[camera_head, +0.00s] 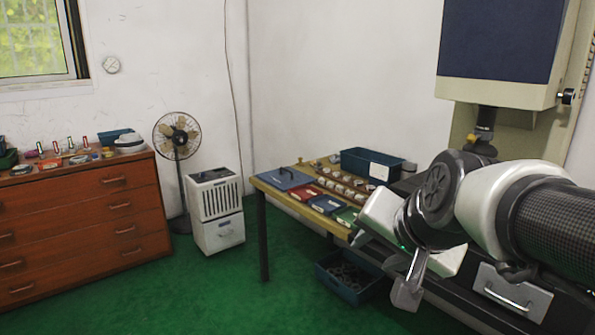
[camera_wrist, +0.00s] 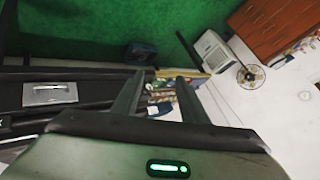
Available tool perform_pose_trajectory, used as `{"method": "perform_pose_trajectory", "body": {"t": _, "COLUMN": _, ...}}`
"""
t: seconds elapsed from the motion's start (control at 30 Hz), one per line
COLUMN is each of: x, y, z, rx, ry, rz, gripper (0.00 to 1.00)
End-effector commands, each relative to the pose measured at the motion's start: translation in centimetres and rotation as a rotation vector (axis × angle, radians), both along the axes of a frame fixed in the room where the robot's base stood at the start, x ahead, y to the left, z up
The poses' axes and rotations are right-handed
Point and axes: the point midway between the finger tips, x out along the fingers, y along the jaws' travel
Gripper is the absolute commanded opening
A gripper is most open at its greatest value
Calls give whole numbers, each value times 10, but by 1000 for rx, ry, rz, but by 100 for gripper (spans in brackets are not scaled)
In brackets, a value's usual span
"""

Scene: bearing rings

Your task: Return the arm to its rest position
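My gripper (camera_wrist: 160,76) shows in the wrist view with its two dark fingers apart and nothing held between them. In the head view my arm reaches in from the right, and my gripper (camera_head: 408,290) hangs beside the right end of the wooden table (camera_head: 262,183), in front of the dark machine base. Only part of the fingers shows there. Small ring-like parts (camera_head: 345,188) lie in rows on the table, too small to tell apart.
The table holds a blue bin (camera_head: 371,165) and several coloured boxes (camera_head: 326,204). A dark crate (camera_head: 347,276) stands on the green floor below. A testing machine (camera_head: 497,93) rises behind my arm. A fan (camera_head: 177,135), white appliance (camera_head: 216,208) and drawer chest (camera_head: 85,218) stand left.

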Motion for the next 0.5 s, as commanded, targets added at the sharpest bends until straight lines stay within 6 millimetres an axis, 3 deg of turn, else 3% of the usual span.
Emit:
{"method": "perform_pose_trajectory", "body": {"t": 0.1, "x": -57, "y": 0, "z": -26, "rx": -203, "ry": 97, "rz": 203, "gripper": 40}}
{"method": "perform_pose_trajectory", "body": {"t": 0.27, "x": -123, "y": -11, "z": -58, "rx": -437, "ry": 231, "rz": 449, "gripper": 40}}
{"method": "perform_pose_trajectory", "body": {"t": 0.33, "x": -124, "y": -12, "z": -27, "rx": -446, "ry": 240, "rz": 463, "gripper": 40}}
{"method": "perform_pose_trajectory", "body": {"t": 0.5, "x": -123, "y": -12, "z": 20, "rx": -442, "ry": 240, "rz": 459, "gripper": 40}}
